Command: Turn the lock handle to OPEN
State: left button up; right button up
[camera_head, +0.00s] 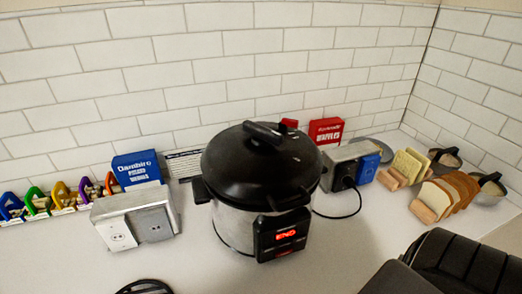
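A pressure cooker (236,226) with a silvery body stands in the middle of the counter. Its domed black lid (235,165) is on. A black handle (264,133) lies across the top of the lid; OPEN or lock markings are too small to read. The front panel (283,235) has a lit red display that seems to read END. Short side grips stick out at the pot's left and lower right. Neither of my grippers can be made out, and nothing touches the cooker.
Metal outlet boxes stand left (135,219) and right (349,165) of the cooker; a black cord (347,214) runs from the right one. Bread slices (447,194) stand in a holder at right. A large black object (455,265) fills the lower right. The front counter is mostly clear.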

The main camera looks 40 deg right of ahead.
aim_at(263, 136)
jog(key=z, duration=1.25)
